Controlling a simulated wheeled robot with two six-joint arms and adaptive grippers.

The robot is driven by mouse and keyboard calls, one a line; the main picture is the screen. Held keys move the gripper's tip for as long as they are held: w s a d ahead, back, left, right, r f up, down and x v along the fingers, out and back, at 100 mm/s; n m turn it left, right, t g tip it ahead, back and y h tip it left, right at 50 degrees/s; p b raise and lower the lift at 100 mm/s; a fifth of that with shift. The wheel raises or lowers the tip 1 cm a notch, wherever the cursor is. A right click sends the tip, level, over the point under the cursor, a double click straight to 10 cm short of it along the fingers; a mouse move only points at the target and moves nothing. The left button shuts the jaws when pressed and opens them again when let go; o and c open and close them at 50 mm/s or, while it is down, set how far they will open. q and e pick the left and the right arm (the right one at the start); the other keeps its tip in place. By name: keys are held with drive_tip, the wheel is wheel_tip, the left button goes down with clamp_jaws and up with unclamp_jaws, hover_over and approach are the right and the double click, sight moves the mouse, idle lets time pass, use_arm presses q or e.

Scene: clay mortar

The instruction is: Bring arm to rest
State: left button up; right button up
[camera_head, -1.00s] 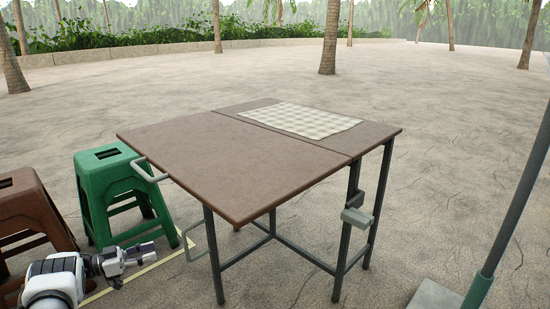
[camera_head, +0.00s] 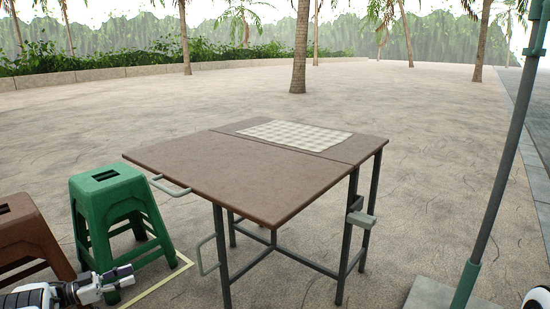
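My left arm comes in at the lower left corner, and my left gripper (camera_head: 118,274) points right, low in front of the green stool. It holds nothing that I can see, and its fingers are too small and close together to tell whether they are open or shut. A small white and black part of my right side shows at the lower right edge, but my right gripper is out of view. The brown folding table (camera_head: 220,160) stands in the middle, apart from my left gripper.
A checkered cloth (camera_head: 293,135) lies on the table's far part. A green stool (camera_head: 112,200) and a brown stool (camera_head: 28,235) stand at the left, close to my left arm. A grey-green pole (camera_head: 500,170) on a flat base (camera_head: 440,296) stands at the right. Open paving lies behind the table.

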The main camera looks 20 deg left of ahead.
use_arm(q)
drive_tip(key=w+d+r+n+t+p, duration=0.1)
drive_tip(key=w+d, duration=0.3)
drive_tip(key=d, duration=0.4)
drive_tip(key=w+d+n+h, duration=0.15)
drive_tip(key=w+d, duration=0.25)
drive_tip(key=d, duration=0.5)
drive_tip(key=w+d+r+n+t+p, duration=0.15)
drive_tip(key=w+d, duration=0.25)
drive_tip(key=d, duration=0.4)
drive_tip(key=s+d+f+n+g+y, duration=0.25)
drive_tip(key=s+d+f+y, duration=0.2)
drive_tip(key=d, duration=0.35)
drive_tip(key=s+d+f+n+g+y, duration=0.2)
drive_tip(key=s+d+f+n+y, duration=0.15)
drive_tip(key=d+f, duration=0.35)
drive_tip(key=s+a+f+g+y, duration=0.15)
drive_tip(key=s+g, duration=0.25)
drive_tip(key=s, duration=0.8)
drive_tip(key=s+f+m+g+y+p, duration=0.15)
drive_tip(key=s+g, duration=0.25)
drive_tip(key=s, duration=0.7)
drive_tip(key=s+a+f+g+y, duration=0.1)
drive_tip(key=s+f+g+y, duration=0.2)
drive_tip(key=s, duration=0.9)
wheel_tip(320, 180, up, 39)
drive_tip(key=p, duration=3.7)
drive_tip(key=shift+w+d+f+g, duration=0.2)
drive_tip(key=shift+w+g, duration=0.1)
drive_tip(key=shift+g, duration=0.1)
